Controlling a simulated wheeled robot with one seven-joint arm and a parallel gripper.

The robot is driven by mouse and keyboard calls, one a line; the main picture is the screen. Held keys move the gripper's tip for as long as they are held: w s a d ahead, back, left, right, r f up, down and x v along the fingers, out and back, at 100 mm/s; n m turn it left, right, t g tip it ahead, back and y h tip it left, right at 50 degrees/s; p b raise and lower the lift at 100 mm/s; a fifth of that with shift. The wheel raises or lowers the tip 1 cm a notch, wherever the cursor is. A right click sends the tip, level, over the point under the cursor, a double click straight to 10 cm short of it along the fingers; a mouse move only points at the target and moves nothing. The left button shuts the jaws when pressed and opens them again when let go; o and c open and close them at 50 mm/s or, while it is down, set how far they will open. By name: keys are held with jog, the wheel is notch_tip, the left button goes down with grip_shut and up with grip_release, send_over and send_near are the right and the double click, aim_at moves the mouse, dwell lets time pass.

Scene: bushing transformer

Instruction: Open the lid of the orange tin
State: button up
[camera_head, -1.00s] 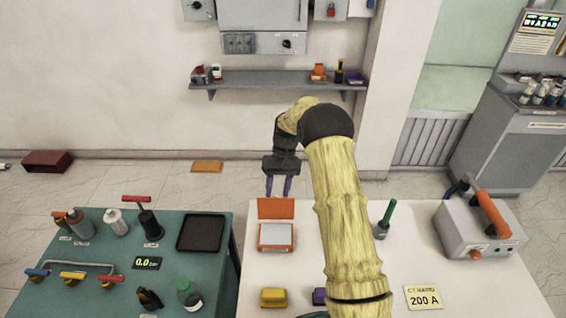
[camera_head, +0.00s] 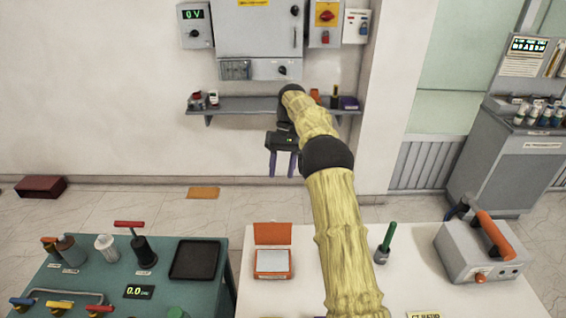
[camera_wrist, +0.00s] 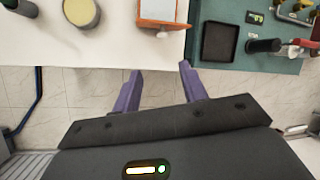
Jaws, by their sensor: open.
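The orange tin (camera_head: 273,276) sits on the white table, near its back left corner. Its orange lid (camera_head: 272,233) stands raised along the back edge, so the tin is open and a pale grey inside shows. In the wrist view part of the tin (camera_wrist: 163,13) shows at the top, cut off by the frame. My gripper (camera_head: 282,176) is beyond the table's back edge and above the lid, apart from it. Its two purple fingers are spread, with nothing between them; they also show in the wrist view (camera_wrist: 160,68).
The white table (camera_head: 400,285) also holds a green-handled tool (camera_head: 387,240) and a grey case with an orange handle (camera_head: 482,248). A teal bench (camera_head: 205,295) with a black tray (camera_head: 196,259) stands left, across a gap. A wall shelf (camera_head: 240,106) is behind my arm.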

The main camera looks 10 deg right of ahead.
jog(key=shift+v, duration=0.95)
jog(key=shift+s, duration=0.1)
jog(key=s+f+t+h, duration=0.1)
jog(key=s+t, duration=0.1)
jog(key=s, duration=0.8)
jog(key=s+a+f+t+h, duration=0.1)
jog(key=s+f+t, duration=0.1)
jog(key=s, duration=0.8)
jog(key=s+a+f+m+t, duration=0.1)
jog(key=s+t, duration=0.1)
jog(key=s, duration=0.8)
jog(key=shift+s+f+t+h, duration=0.2)
jog(key=shift+s+t+h, duration=0.1)
jog(key=shift+t+h, duration=0.1)
jog(key=shift+c, duration=0.7)
jog(key=shift+w+d, duration=0.1)
jog(key=shift+w, duration=0.05)
